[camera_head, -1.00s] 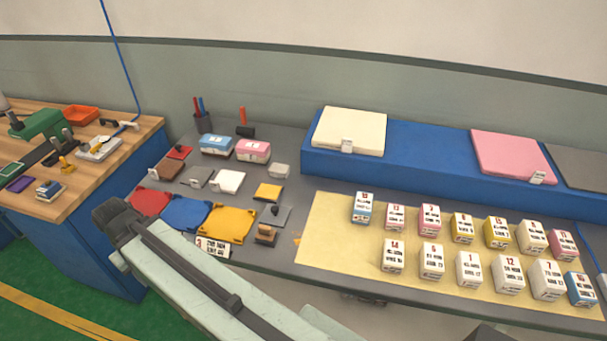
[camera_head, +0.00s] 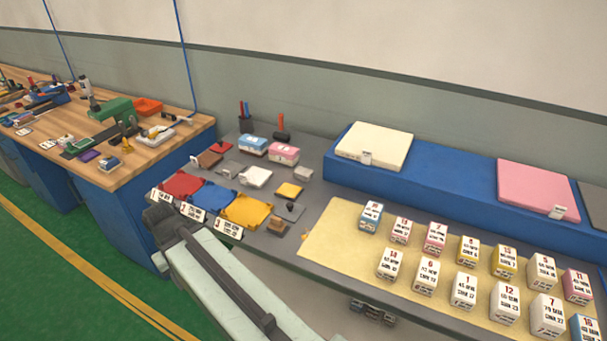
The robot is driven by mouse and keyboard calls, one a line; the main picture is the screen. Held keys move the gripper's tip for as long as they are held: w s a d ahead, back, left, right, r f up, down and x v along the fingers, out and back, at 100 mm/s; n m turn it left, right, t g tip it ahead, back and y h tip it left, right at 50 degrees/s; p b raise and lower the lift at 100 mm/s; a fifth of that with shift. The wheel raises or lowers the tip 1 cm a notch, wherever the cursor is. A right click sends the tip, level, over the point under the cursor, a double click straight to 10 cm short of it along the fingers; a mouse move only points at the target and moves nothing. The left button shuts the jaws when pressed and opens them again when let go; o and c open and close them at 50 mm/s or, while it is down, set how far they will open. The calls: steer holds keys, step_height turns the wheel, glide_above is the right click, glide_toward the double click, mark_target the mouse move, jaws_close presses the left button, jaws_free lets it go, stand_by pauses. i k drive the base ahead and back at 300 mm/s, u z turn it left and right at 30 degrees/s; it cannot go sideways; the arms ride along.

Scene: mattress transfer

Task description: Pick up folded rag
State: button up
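I cannot tell for sure which item is the folded rag. A small white folded-looking piece (camera_head: 256,177) lies on the grey bench, behind the yellow tray, and could be it. A flat grey piece (camera_head: 229,169) lies just left of it, and a small yellow pad (camera_head: 289,190) lies to its right. My pale arm link crosses the bottom of the view, with a dark joint at its upper left end by the bench's front left corner. My gripper's fingers do not show.
Red (camera_head: 182,185), blue (camera_head: 214,197) and yellow (camera_head: 246,210) trays line the front edge. Numbered boxes stand on a cream mat (camera_head: 340,222) at right. A blue riser (camera_head: 450,170) holds cream and pink slabs. A wooden workbench (camera_head: 185,140) stands left; green floor is clear.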

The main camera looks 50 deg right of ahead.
mark_target(302, 173)
steer(key=u, duration=0.05)
steer(key=i, duration=0.9)
steer(key=z, duration=0.05)
